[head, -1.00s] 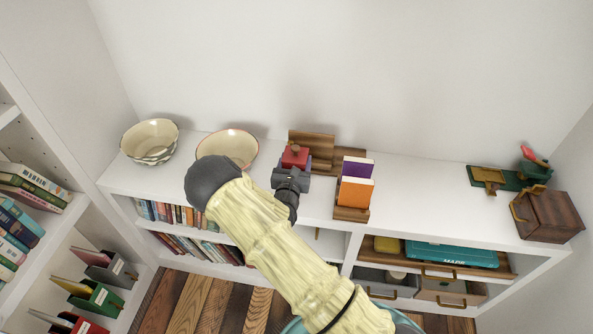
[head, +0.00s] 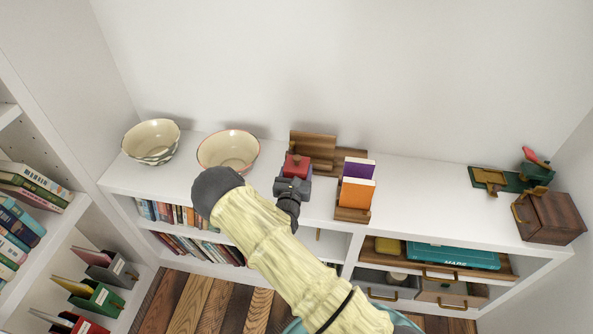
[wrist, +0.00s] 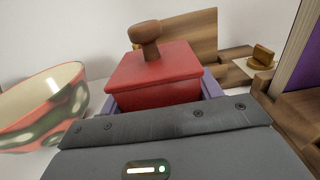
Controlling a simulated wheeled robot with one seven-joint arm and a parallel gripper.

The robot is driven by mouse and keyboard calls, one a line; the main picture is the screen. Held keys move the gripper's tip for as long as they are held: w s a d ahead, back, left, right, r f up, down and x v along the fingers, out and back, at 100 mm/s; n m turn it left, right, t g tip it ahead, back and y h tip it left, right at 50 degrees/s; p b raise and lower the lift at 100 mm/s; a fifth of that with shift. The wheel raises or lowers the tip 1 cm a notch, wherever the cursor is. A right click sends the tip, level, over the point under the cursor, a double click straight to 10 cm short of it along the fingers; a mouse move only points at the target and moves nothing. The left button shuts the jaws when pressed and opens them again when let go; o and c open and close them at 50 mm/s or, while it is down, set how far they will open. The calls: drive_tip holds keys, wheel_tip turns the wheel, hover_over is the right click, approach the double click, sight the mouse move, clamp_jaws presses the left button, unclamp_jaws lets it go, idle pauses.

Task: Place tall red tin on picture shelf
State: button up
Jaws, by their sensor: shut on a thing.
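The red tin (head: 296,166) has a square red lid with a brown wooden knob. In the wrist view the tin (wrist: 155,82) fills the middle. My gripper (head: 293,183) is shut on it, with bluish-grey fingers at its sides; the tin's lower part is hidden. A brown wooden stand with an upright back panel (head: 313,146), apparently the picture shelf, is just behind the tin. In the wrist view its panel (wrist: 190,35) is partly covered by the tin. I cannot tell whether the tin touches anything below.
A cream bowl with a reddish rim (head: 228,150) stands left of the tin, and another bowl (head: 151,140) is farther left. A wooden holder with purple and orange books (head: 356,193) stands close on the right.

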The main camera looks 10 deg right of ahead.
drive_tip(key=o, duration=1.7)
drive_tip(key=shift+c, duration=0.2)
drive_tip(key=v, duration=1.2)
drive_tip(key=shift+b, duration=0.35)
drive_tip(key=shift+r, duration=0.1)
